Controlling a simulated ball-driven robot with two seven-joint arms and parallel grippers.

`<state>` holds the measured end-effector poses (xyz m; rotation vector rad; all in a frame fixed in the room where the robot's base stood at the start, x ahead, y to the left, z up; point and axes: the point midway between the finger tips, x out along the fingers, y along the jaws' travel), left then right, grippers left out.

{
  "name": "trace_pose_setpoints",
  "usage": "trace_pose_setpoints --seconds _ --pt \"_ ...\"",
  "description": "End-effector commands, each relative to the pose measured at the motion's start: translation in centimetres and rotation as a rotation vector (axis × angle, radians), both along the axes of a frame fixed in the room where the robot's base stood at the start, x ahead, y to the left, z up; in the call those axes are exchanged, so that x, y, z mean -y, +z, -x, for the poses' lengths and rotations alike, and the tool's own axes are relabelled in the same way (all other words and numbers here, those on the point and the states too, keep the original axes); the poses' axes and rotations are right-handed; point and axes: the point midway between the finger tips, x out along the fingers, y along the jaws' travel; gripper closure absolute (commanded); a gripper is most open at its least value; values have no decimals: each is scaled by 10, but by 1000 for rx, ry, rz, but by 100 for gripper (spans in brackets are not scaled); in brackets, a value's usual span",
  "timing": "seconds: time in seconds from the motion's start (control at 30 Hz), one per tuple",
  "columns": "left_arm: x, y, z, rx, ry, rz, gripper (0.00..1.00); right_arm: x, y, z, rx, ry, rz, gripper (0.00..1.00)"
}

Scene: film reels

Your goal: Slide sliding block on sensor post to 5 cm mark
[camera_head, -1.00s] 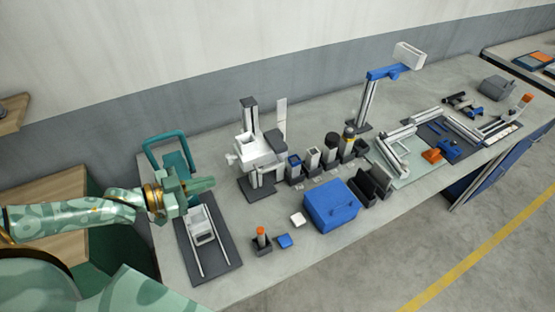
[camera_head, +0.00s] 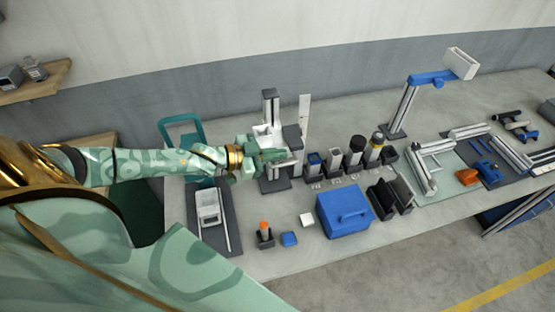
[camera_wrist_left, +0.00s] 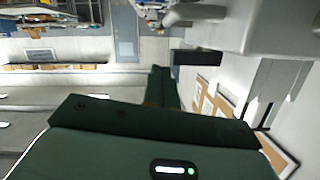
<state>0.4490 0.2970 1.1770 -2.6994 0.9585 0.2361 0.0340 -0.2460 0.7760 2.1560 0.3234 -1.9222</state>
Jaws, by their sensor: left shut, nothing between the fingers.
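A dark upright post (camera_head: 270,103) with a white block (camera_head: 262,132) on it stands on the bench just right of centre-left. A tall pale strip (camera_head: 304,118) stands upright beside it; no marks are readable on it. My left gripper (camera_head: 284,156) is shut and empty in front of the lower part of the block and hides some of it. I cannot tell whether it touches the block. In the left wrist view the shut green fingers (camera_wrist_left: 162,88) point away, with a large pale shape above right. My right gripper is not in view.
A teal frame (camera_head: 182,135) stands behind my left arm. A dark tray (camera_head: 230,238) with rails lies in front. Several small holders, a blue box (camera_head: 343,212) and a tall post with a blue arm (camera_head: 432,79) stand to the right.

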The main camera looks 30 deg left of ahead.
Motion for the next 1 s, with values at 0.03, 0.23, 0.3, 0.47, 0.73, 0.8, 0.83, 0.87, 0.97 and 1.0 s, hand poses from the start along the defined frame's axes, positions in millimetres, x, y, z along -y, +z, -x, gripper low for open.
trace_pose_setpoints --seconds 0.03,0.23,0.3,0.47,0.73,0.8,0.83,0.87,0.97,1.0 --pt "4 -2 -6 2 -1 1 100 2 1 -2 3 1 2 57" --pt "-2 -32 -7 -1 0 0 100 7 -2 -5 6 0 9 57" --pt "-3 -36 -8 -1 0 -1 100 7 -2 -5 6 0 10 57" --pt "-4 -41 -8 -2 -1 0 100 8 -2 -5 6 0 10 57" --pt "-4 -41 -7 -2 -1 0 100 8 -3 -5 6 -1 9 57" --pt "-4 -45 -7 -2 -1 0 100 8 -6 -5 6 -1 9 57" --pt "-4 -48 -7 -1 0 0 100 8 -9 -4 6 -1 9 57" --pt "-4 -52 -7 -1 0 0 100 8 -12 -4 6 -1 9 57" --pt "-3 -72 -7 -2 1 -1 100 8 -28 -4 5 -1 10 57" --pt "-4 -83 -7 -3 0 -1 100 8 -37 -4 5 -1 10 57"
